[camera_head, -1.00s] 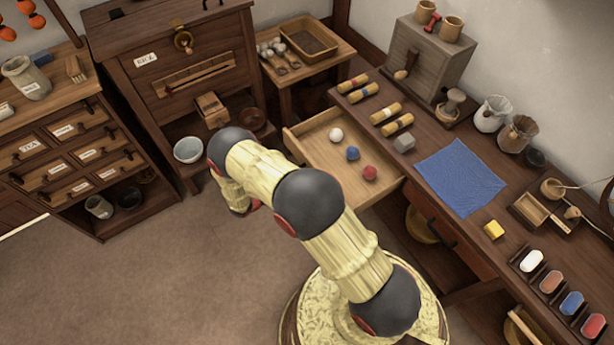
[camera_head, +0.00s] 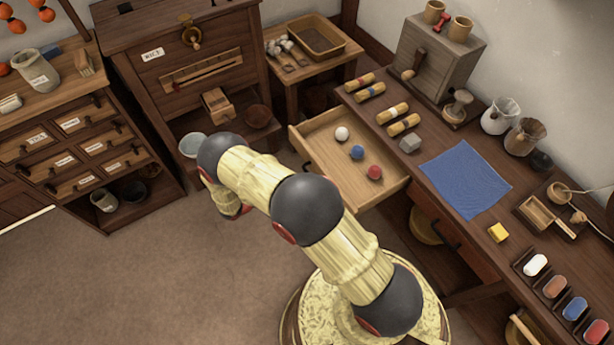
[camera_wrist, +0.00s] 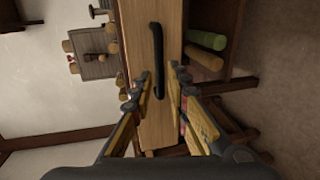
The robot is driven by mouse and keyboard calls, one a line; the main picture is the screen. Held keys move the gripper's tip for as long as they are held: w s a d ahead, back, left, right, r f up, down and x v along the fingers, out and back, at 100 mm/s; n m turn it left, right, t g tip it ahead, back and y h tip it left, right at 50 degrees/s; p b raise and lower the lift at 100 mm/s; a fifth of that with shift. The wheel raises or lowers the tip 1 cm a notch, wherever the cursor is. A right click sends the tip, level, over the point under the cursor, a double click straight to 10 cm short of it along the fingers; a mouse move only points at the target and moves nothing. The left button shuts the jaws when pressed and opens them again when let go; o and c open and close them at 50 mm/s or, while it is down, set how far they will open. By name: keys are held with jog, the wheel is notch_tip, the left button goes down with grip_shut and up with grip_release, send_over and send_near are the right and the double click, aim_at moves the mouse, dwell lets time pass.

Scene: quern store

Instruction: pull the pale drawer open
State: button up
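The pale drawer (camera_head: 301,147) stands pulled out from under the long bench in the head view. A white ball (camera_head: 342,133), a blue ball (camera_head: 357,152) and a red ball (camera_head: 374,172) lie inside it. In the wrist view, the pale drawer's front (camera_wrist: 142,50) runs up the middle, with a dark bar handle (camera_wrist: 156,40) on it. My gripper (camera_wrist: 159,73) is open, with one finger on each side of the handle in that picture. The gap to the handle in depth is hard to judge. The arm hides the gripper in the head view.
A small side table (camera_head: 331,67) stands behind the drawer. A dark cabinet (camera_head: 200,100) and a labelled drawer chest (camera_head: 75,150) stand left. The floor (camera_head: 130,280) front left is clear.

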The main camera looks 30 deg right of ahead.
jog(key=v, duration=0.6)
jog(key=shift+a, duration=0.35)
jog(key=shift+r, duration=0.1)
